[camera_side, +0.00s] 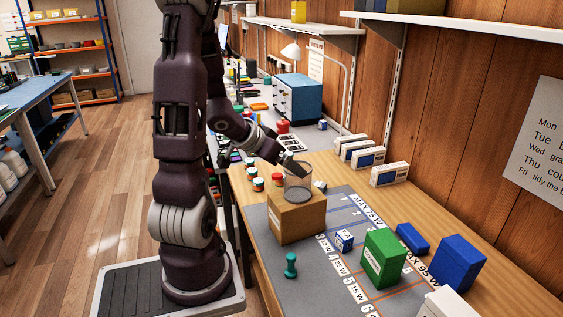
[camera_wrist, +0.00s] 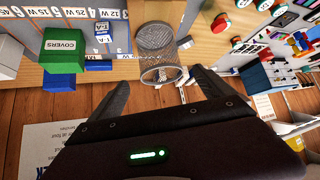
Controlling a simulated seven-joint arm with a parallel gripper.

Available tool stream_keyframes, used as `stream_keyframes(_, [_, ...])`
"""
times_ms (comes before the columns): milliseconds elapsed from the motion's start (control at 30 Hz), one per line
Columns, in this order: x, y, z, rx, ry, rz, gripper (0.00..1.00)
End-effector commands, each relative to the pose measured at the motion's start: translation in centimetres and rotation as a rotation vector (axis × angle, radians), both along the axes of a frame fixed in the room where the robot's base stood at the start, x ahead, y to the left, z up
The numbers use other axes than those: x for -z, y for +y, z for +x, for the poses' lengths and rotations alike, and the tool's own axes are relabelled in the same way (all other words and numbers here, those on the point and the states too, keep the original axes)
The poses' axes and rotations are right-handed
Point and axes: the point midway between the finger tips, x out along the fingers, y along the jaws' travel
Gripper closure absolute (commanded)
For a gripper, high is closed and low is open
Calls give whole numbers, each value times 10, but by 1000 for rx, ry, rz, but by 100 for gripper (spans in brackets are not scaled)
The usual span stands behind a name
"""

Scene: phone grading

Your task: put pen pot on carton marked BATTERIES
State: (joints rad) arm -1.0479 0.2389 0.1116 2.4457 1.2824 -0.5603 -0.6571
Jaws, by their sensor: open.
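The pen pot (camera_side: 299,181) is a see-through mesh cylinder with a dark round base. In the side view it stands upright over the top of a tan carton (camera_side: 297,220) and appears to rest on it. The carton's label is too small to read. My gripper (camera_side: 293,168) is open at the pot's upper end. In the wrist view, the pot (camera_wrist: 156,42) lies ahead of my gripper (camera_wrist: 158,78), its rim near the gap between the two spread fingers. I cannot tell whether a finger touches it.
A green box marked COVERS (camera_wrist: 65,46) shows in the wrist view; the green box (camera_side: 383,258) stands right of the carton. A blue box (camera_side: 458,263), a small white-blue cube (camera_side: 344,239), a teal piece (camera_side: 291,265) and several small jars (camera_side: 258,184) stand around.

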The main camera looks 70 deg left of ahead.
Motion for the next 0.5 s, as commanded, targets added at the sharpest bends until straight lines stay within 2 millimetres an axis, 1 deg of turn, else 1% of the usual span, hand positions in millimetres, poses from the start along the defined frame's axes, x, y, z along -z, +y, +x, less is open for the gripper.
stream_keyframes(100, [-9, -3, -5, -1, 3, 15, 8])
stream_keyframes(167, [-20, -4, 0, -4, 17, 65, 8])
stream_keyframes(233, [-45, -12, 12, -19, 42, 168, 8])
stream_keyframes(267, [-59, -20, 16, -29, 54, 212, 8])
stream_keyframes(300, [-77, -38, 19, -39, 72, 254, 8])
stream_keyframes(367, [-99, -77, 13, -39, 98, 267, 8])
stream_keyframes(400, [-107, -109, 4, -15, 121, 244, 8])
stream_keyframes(433, [-111, -136, -6, 17, 140, 211, 8])
stream_keyframes(467, [-113, -163, -19, 62, 162, 170, 8])
stream_keyframes(500, [-114, -196, -37, 129, 190, 116, 8])
